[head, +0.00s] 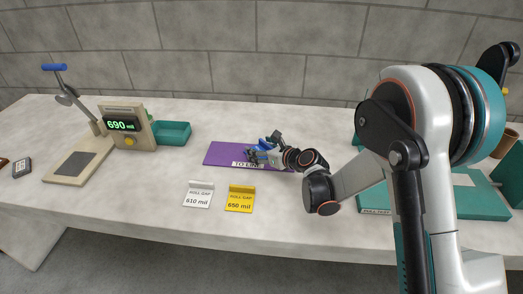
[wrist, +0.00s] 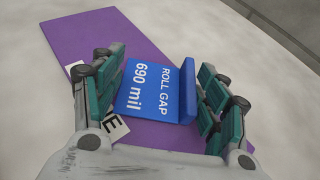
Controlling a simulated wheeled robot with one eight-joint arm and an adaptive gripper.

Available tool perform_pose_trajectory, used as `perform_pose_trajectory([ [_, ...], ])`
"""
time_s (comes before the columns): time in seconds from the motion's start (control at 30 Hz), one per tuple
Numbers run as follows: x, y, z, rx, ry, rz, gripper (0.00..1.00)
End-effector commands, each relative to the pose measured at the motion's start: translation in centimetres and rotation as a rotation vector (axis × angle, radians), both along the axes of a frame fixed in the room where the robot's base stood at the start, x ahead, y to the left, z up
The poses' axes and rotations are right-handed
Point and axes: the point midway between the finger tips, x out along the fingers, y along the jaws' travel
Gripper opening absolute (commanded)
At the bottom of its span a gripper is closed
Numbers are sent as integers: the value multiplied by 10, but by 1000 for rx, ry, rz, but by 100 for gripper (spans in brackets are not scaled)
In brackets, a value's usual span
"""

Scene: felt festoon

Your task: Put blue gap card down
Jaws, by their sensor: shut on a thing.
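The blue gap card (wrist: 150,92) reads "ROLL GAP 690 mil" in the wrist view. It lies between the fingers of my gripper (wrist: 160,98), which is shut on it. The card is over the purple mat (wrist: 75,35); I cannot tell whether it touches the mat. In the head view my gripper (head: 265,153) is above the purple mat (head: 222,152), with part of the blue card (head: 268,142) showing behind the fingers. A white label on the mat's front edge reads "TO LINE", partly covered in the wrist view.
A white card (head: 198,194) marked 610 mil and a yellow card (head: 240,198) marked 650 mil stand in front of the mat. A beige device (head: 125,125) shows 690 mil, beside a green bin (head: 172,134). A teal tray (head: 480,195) lies at right, partly behind my arm.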

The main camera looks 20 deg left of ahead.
Motion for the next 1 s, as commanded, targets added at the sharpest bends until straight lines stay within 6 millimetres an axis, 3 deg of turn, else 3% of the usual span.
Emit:
perform_pose_trajectory([
  [0.2,0,0,-3,0,0,0,53],
  [0.23,0,0,-2,0,0,0,72],
  [0.3,0,0,-2,0,0,0,88],
  [0.77,0,0,2,0,0,0,88],
  [1.0,-17,-29,17,0,0,-2,88],
])
